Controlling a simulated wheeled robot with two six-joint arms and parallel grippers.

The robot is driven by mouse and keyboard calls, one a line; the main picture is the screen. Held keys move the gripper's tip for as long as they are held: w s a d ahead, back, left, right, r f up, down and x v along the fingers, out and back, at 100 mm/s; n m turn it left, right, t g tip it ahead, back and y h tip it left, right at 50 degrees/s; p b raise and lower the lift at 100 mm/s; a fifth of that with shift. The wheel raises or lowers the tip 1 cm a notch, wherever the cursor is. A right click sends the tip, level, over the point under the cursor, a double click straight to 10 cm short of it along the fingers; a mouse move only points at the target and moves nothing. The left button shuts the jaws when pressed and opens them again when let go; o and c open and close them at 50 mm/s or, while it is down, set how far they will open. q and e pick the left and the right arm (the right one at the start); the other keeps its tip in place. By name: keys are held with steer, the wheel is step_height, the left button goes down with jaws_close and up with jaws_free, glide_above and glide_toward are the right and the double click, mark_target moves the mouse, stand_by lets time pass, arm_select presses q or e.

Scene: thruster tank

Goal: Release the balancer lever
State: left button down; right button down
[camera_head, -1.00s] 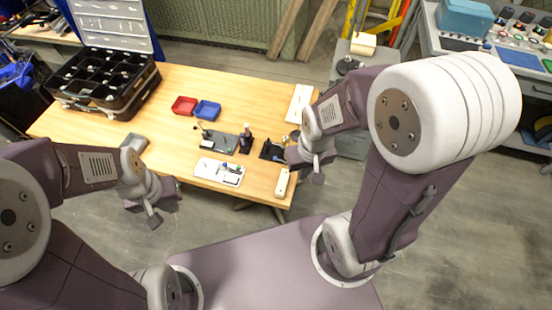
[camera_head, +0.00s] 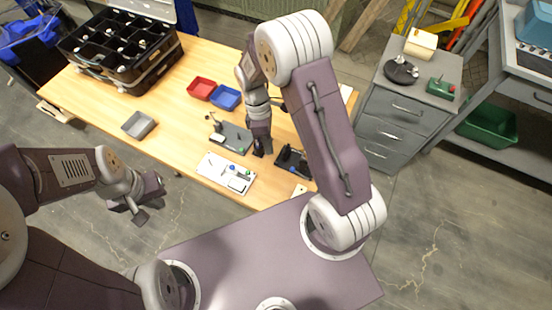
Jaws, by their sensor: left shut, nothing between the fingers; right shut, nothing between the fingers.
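A dark grey board (camera_head: 232,139) on the wooden table carries a small upright post and a pale block at its left. A black fixture (camera_head: 291,160) sits to its right. I cannot tell which of these parts is the balancer lever. My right gripper (camera_head: 261,150) points down between the board and the fixture, shut and empty. It hides what lies under its tips, and contact there cannot be made out. My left gripper (camera_head: 143,208) is shut and empty, in front of the table's near edge and well away from the fixtures.
A white board (camera_head: 213,174) with small parts lies nearer the table's front edge. Red (camera_head: 202,88) and blue (camera_head: 226,97) bins, a grey tray (camera_head: 138,125) and a black compartment case (camera_head: 100,70) stand on the wooden table (camera_head: 85,100). A grey drawer cabinet (camera_head: 395,125) stands at right.

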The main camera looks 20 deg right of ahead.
mark_target(276, 177)
steer(key=x, duration=0.7)
steer(key=s+x, duration=0.1)
steer(key=x, duration=0.2)
steer(key=d, duration=0.1)
steer(key=s+d+r+p, duration=0.1)
steer(key=shift+d+r, duration=0.2)
steer(key=shift+d, duration=0.1)
steer(key=shift+s+d+r, duration=0.1)
steer(key=shift+s+d, duration=0.1)
steer(key=shift+d, duration=0.15)
arm_select(q)
steer(key=shift+s+a+r, duration=0.1)
steer(key=shift+s+r, duration=0.3)
arm_select(e)
steer(key=shift+w, duration=0.1)
arm_select(q)
steer(key=shift+r, duration=0.1)
arm_select(e)
steer(key=shift+r, duration=0.15)
